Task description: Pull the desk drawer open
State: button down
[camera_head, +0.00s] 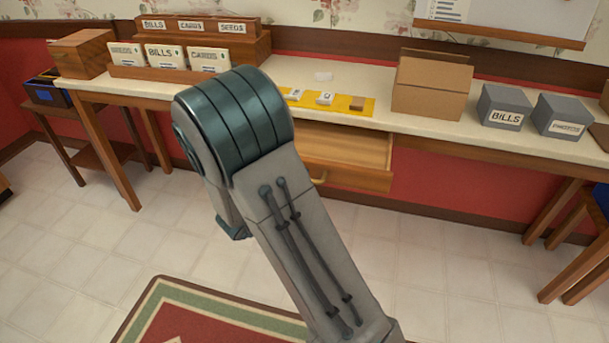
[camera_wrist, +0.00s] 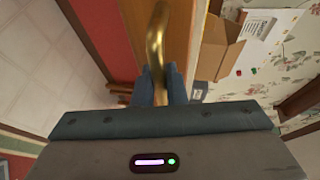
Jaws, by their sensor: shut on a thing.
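The desk drawer (camera_head: 349,176) is of brown wood and stands partly open below the desk's pale top (camera_head: 430,125). Part of its inside shows in the head view. A brass handle (camera_wrist: 156,42) runs up from between the fingers in the wrist view. My gripper (camera_wrist: 160,82) is shut on the handle, with one blue-grey finger on each side of it. In the head view my arm covers the left part of the drawer and my gripper is hidden behind it.
On the desk stand a wooden sorter (camera_head: 190,70) with labelled cards, an open cardboard box (camera_head: 432,88) and two grey boxes, one marked BILLS (camera_head: 503,108). A yellow mat (camera_head: 350,104) lies above the drawer. Side tables stand at both ends.

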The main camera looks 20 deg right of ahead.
jog(key=shift+s+a, duration=0.4)
jog(key=shift+s, duration=0.25)
jog(key=c, duration=1.8)
grip_release()
jog(key=shift+o, duration=0.2)
jog(key=p+v, duration=0.1)
jog(key=v, duration=1.2)
jog(key=shift+a, duration=0.35)
jog(key=shift+s+r, duration=0.15)
